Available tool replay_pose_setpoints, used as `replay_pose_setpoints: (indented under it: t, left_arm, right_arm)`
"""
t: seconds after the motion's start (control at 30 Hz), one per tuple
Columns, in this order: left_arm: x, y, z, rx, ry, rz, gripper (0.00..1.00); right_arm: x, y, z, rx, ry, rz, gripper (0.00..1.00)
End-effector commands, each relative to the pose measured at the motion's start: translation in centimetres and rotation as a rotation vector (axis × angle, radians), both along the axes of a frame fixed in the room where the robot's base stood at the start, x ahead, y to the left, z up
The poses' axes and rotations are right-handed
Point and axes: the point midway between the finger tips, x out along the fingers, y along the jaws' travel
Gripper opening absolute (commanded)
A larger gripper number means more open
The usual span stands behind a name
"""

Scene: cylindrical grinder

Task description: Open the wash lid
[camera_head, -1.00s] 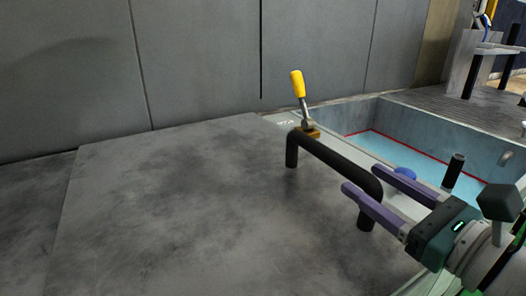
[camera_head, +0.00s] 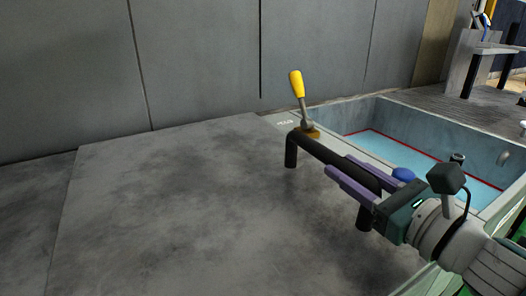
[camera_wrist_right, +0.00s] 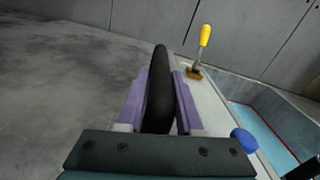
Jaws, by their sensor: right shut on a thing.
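The wash lid (camera_head: 170,190) is a large flat grey plate, lying level and closed. A black bar handle (camera_head: 320,152) stands on it along its right edge; it also shows in the right wrist view (camera_wrist_right: 160,85). My right gripper (camera_head: 340,176) has its purple fingers on both sides of the handle's bar, shut on it, near the handle's front end. In the right wrist view the gripper (camera_wrist_right: 160,100) straddles the bar. My left gripper is not in view.
A yellow-handled lever (camera_head: 298,88) stands just beyond the handle's far end. A blue knob (camera_head: 403,174) sits right of the handle. An open basin (camera_head: 430,125) with a light blue inside lies to the right. A grey wall (camera_head: 200,60) stands behind.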

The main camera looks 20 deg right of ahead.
Motion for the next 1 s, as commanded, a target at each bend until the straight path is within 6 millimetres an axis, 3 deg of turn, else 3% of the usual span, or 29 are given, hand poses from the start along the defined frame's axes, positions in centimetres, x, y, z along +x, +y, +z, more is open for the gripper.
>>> replay_pose_setpoints:
  t: [0.2, 1.0]
  left_arm:
    - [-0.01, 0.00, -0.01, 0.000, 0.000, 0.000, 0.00]
    - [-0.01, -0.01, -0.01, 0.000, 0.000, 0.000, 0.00]
  right_arm:
    - [-0.01, -0.07, 0.00, -0.001, 0.001, -0.001, 0.00]
    - [-0.01, -0.10, 0.00, -0.002, 0.000, -0.002, 0.00]
